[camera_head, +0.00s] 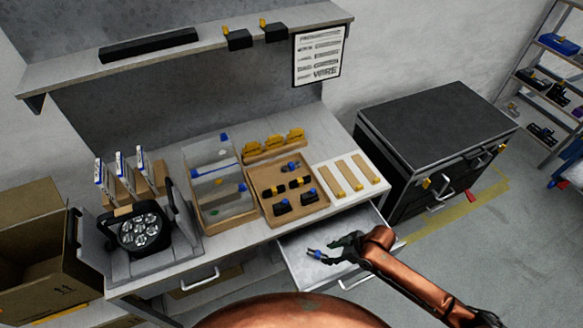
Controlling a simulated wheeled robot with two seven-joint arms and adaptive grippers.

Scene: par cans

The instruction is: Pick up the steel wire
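My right gripper (328,248) is over the open drawer (300,268) under the front right of the workbench, on the arm that comes in from the lower right. Its dark fingers look spread apart. A small blue and dark piece (315,253) shows at the tip of the lower finger; I cannot tell whether it touches the finger or lies in the drawer. I cannot make out a steel wire for certain. My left gripper is not in view.
The workbench holds a round multi-lens lamp (143,231), a clear-partitioned tray (222,212), a brown tray with dark and blue parts (265,210) and a white board with wooden strips (336,179). A dark cabinet (430,125) stands at right; a cardboard box (35,285) at left.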

